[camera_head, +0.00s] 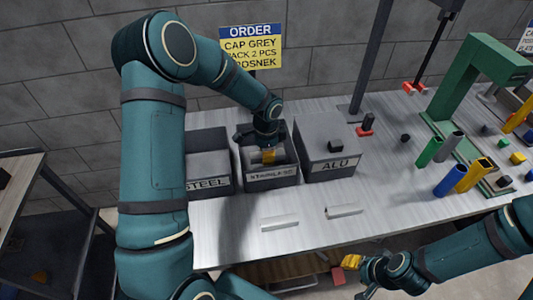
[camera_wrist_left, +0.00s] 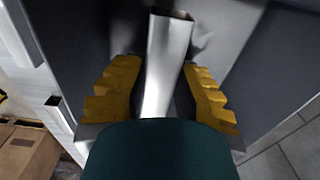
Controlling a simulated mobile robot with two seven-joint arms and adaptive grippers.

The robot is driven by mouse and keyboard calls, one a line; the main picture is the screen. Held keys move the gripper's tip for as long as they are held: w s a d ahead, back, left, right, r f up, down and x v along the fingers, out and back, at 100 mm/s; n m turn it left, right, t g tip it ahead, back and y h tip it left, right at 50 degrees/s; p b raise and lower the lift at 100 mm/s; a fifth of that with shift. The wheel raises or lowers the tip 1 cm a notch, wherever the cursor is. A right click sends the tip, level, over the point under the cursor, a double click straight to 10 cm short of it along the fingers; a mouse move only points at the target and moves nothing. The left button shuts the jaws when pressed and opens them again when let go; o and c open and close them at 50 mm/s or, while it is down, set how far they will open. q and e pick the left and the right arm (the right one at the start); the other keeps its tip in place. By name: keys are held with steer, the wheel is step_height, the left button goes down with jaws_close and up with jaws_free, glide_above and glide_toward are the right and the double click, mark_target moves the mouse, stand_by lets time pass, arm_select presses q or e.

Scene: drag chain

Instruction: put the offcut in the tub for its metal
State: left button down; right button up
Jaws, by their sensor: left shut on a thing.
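My left gripper (camera_head: 268,156) is over the open middle tub (camera_head: 272,181), whose label appears to read STAINLESS. In the left wrist view its yellow fingers (camera_wrist_left: 160,98) are shut on a shiny silver square-tube offcut (camera_wrist_left: 168,65). The tub's grey walls surround the offcut there; whether it touches the floor I cannot tell. The STEEL tub (camera_head: 208,184) stands to the left. The ALU tub (camera_head: 331,170) stands to the right, its top apparently covered, with a black knob. My right gripper (camera_head: 355,272) is at the lower right, in front of the table; its opening is unclear.
Two more pale metal pieces, one (camera_head: 280,222) left and one (camera_head: 344,211) right, lie on the bench in front of the tubs. Coloured tubes (camera_head: 450,180) and a green stand (camera_head: 462,85) occupy the right side. An order sign (camera_head: 252,46) hangs behind.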

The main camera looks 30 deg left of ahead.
arm_select(q)
steer(key=shift+f+b, duration=0.3)
steer(key=shift+f, duration=0.15)
steer(key=shift+f, duration=0.1)
steer(key=c, duration=0.8)
jaws_free()
steer(key=shift+c, duration=0.2)
steer(key=shift+r, duration=0.2)
step_height(320, 180, up, 13)
steer(key=p, duration=0.2)
steer(key=shift+f, duration=0.15)
